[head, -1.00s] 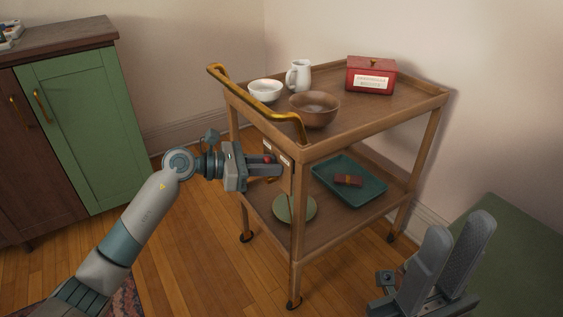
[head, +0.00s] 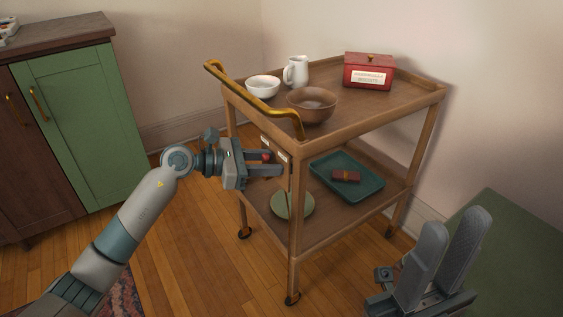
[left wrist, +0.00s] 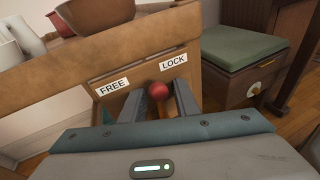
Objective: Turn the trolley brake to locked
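The wooden trolley (head: 340,129) stands ahead, with a brake panel (head: 283,170) under its handle end. In the left wrist view the panel has a FREE label (left wrist: 112,87) at left and a LOCK label (left wrist: 174,60) at right. The brake's red ball knob (left wrist: 159,91) sits just below the LOCK label's left part. It also shows in the head view (head: 266,157). My left gripper (head: 273,163) is open at the panel, one finger on each side of the knob, with gaps visible. My right gripper (head: 450,242) is open and empty, away from the trolley.
A brass handle (head: 255,96) runs above my left gripper. Bowls, a jug (head: 296,72) and a red box (head: 368,72) stand on top. A teal tray (head: 365,188) and green plate (head: 293,205) lie below. A green-topped bench (head: 515,245) is at right.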

